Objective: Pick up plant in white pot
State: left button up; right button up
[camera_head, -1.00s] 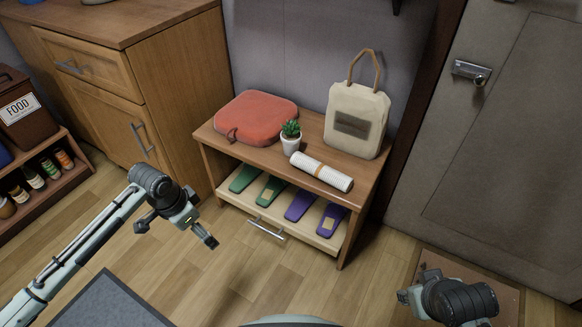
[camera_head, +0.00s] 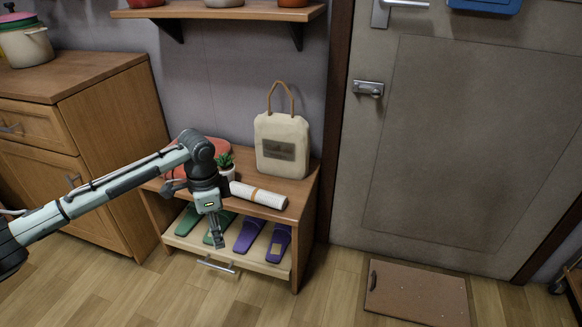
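The green plant in a white pot (camera_head: 227,171) stands upright on the wooden bench top, partly hidden behind my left gripper. My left gripper (camera_head: 193,213) is in front of the bench, just left of and nearer than the pot in the picture. Its two fingers are spread apart, with nothing seen between them. I cannot tell whether it touches the pot. My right gripper is out of view.
A red cushion (camera_head: 216,146) lies behind my gripper. A rolled white towel (camera_head: 258,195) lies right of the pot, and a cream bag (camera_head: 282,146) stands behind it. Below, an open drawer (camera_head: 185,237) holds green and purple slippers. A wall shelf (camera_head: 225,12) hangs above.

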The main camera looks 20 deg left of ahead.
aim_at(226, 166)
jog(key=j+z, duration=0.4)
jog(key=i+j+z, duration=0.1)
jog(key=z, duration=0.3)
jog(key=j+z, duration=0.4)
jog(key=k+j+z, duration=0.15)
jog(key=j, duration=0.2)
jog(key=k+j+z, duration=0.15)
jog(key=j, duration=0.2)
jog(key=j+z, duration=0.2)
jog(key=j, duration=0.15)
jog(key=k+j, duration=0.15)
jog(key=j, duration=0.2)
jog(key=k+j, duration=0.2)
jog(key=j, duration=0.2)
jog(key=k+j, duration=0.15)
jog(key=j, duration=0.2)
